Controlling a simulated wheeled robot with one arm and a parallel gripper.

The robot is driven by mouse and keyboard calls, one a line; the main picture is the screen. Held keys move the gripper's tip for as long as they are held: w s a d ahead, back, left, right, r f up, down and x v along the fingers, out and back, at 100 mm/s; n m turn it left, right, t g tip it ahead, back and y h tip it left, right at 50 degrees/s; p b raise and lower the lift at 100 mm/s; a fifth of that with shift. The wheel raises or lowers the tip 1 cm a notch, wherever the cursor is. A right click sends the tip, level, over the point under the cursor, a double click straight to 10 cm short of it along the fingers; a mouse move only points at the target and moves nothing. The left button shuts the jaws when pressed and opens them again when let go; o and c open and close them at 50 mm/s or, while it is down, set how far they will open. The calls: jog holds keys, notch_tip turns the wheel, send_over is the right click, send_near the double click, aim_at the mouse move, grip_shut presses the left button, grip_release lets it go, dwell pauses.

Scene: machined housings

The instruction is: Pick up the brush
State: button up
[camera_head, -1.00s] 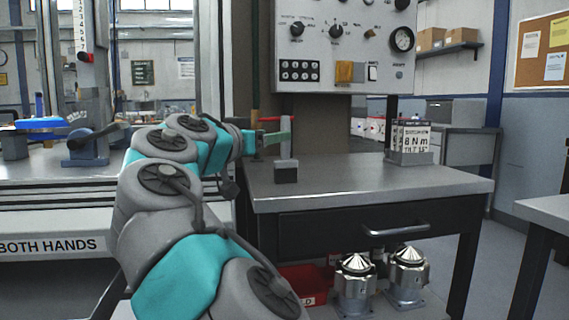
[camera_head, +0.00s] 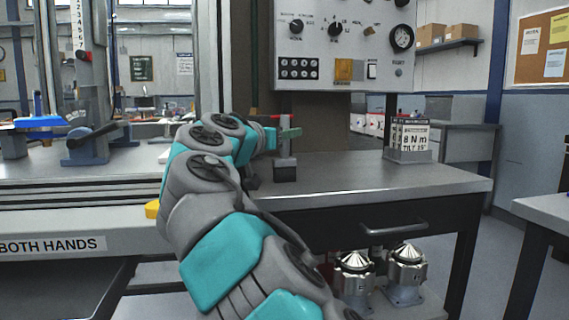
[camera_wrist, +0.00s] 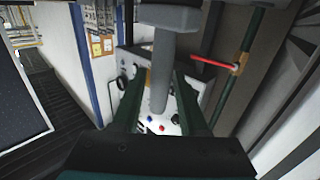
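The brush (camera_head: 285,172) appears to be the upright grey piece with a wider dark block at its foot, near the left end of the grey bench top. In the wrist view its grey handle (camera_wrist: 160,85) runs between my two dark green fingers, and its wide head (camera_wrist: 170,17) is at the top edge. My gripper (camera_head: 289,133) is at the upper handle, its fingers pointing right across it. In the wrist view my gripper (camera_wrist: 158,78) looks open, with a finger on each side and narrow gaps. Part of the handle is hidden by a finger.
The bench top (camera_head: 400,178) is clear to the right up to a sign stand (camera_head: 410,140) reading 8 N m. A control panel (camera_head: 340,45) hangs behind. A red lever on a pole (camera_wrist: 215,63) is close to the gripper. Metal housings (camera_head: 355,275) stand below the bench.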

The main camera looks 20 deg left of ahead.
grip_shut()
dwell(1.0)
